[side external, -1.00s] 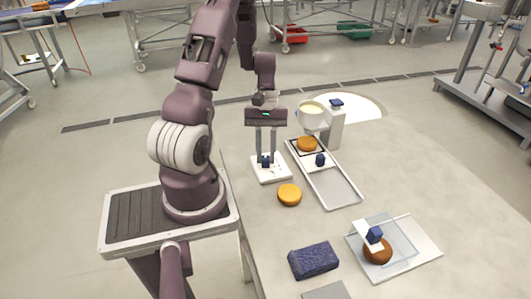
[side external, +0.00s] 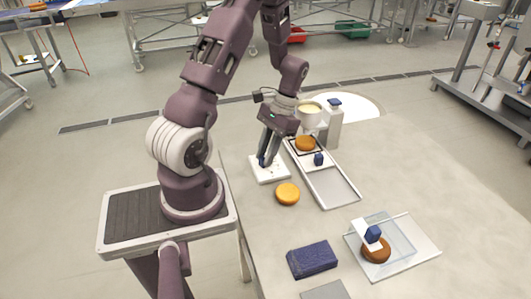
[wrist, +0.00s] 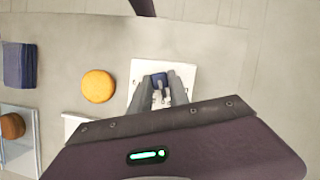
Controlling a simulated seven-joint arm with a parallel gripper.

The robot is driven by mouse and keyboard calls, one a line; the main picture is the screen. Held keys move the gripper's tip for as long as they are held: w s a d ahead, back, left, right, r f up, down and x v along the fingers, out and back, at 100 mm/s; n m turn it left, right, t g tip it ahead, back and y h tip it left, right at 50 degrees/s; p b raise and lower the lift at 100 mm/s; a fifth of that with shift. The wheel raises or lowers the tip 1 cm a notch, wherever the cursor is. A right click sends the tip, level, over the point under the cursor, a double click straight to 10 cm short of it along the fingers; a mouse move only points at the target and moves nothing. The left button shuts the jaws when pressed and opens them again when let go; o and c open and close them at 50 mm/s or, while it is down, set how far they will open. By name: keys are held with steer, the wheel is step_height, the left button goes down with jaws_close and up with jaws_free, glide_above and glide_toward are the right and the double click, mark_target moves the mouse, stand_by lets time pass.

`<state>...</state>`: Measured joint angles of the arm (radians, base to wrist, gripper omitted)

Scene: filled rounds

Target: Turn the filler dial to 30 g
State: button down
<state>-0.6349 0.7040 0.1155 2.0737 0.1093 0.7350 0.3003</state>
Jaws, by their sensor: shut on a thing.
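The filler dial is a dark blue knob (wrist: 158,80) on a white square plate (side external: 278,176) with small marks. My gripper (side external: 264,163) reaches down over the plate, its wrist tilted. In the wrist view my gripper (wrist: 160,84) is shut on the knob, one finger on each side. The plate also shows in the wrist view (wrist: 184,69). The fingers hide most of the marks, and I cannot read which value the knob points to. The filler, with a pale-filled bowl (side external: 309,112) and a white post (side external: 334,125), stands behind the plate.
A long tray (side external: 341,191) holds an orange round (side external: 305,143) and a small blue-knobbed part (side external: 318,159). Another round (side external: 287,194) lies before the plate.

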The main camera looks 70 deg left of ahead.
mark_target(276, 167)
steer(key=m+y, duration=0.1)
steer(key=m, duration=0.3)
steer(key=shift+d+m+y, duration=0.15)
steer(key=shift+m+y, duration=0.15)
steer(key=shift+y, duration=0.1)
steer(key=shift+d+m+y, duration=0.1)
steer(key=shift+m+y, duration=0.7)
steer(key=shift+m, duration=1.2)
steer(key=c, duration=1.2)
jaws_free()
steer(key=shift+c, duration=0.2)
steer(key=v, duration=0.7)
steer(key=shift+s+r, duration=0.1)
steer(key=shift+r, duration=0.05)
